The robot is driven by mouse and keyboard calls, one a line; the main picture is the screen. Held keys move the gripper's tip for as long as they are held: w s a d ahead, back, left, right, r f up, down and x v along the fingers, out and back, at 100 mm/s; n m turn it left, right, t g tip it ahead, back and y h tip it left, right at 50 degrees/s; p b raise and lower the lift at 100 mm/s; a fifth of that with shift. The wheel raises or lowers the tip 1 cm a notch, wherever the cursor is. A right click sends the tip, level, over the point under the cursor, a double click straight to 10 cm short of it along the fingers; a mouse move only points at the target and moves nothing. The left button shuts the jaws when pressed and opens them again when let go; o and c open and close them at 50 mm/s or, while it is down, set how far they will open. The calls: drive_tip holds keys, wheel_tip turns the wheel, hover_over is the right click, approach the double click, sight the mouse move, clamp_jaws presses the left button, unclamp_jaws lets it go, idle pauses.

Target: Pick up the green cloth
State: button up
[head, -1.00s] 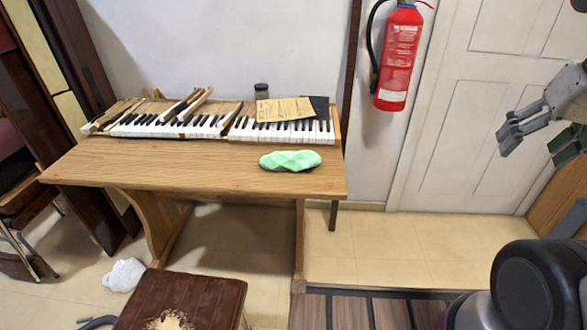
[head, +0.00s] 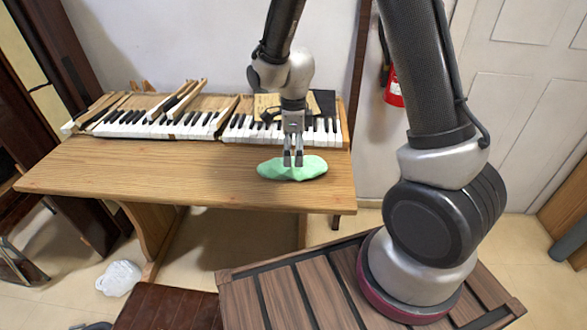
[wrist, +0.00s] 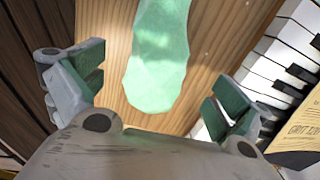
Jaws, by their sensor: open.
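The green cloth (head: 308,168) lies crumpled in a long low heap on the wooden table, near its front right edge. In the wrist view the cloth (wrist: 158,55) runs from the top edge down between my fingers. My gripper (head: 292,160) points down at the cloth, its fingertips over the cloth's middle in the head view. In the wrist view my gripper (wrist: 155,95) is open, with a finger on each side and a gap to the cloth on both sides. I cannot tell whether the fingertips touch the cloth or the table.
The wooden table (head: 120,170) is bare left of the cloth. Piano keys (head: 150,125) line its back, with a brown paper (wrist: 300,130) on them at the right. A brown stool (head: 165,305) and a white bag (head: 119,278) are on the floor in front. A fire extinguisher (head: 394,90) hangs behind my arm.

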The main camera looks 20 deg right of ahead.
sight(293, 167)
wheel_tip(293, 167, down, 6)
drive_tip(key=shift+a+r, duration=0.15)
drive_tip(key=shift+r, duration=0.05)
drive_tip(key=shift+c, duration=0.4)
drive_tip(key=c, duration=0.8)
